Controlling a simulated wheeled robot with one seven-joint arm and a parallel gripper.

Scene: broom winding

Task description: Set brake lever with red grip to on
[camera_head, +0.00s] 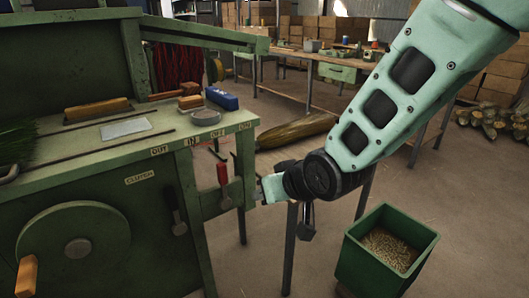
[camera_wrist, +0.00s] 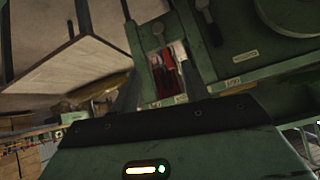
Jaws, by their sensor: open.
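In the wrist view, which is turned over, the red grip (camera_wrist: 169,62) shows between my open fingers. I cannot tell whether either finger touches it.
A handwheel (camera_head: 70,240) is on the bench front. A green bin (camera_head: 388,252) of grain-like material stands at the lower right. Green posts flank the red grip closely.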

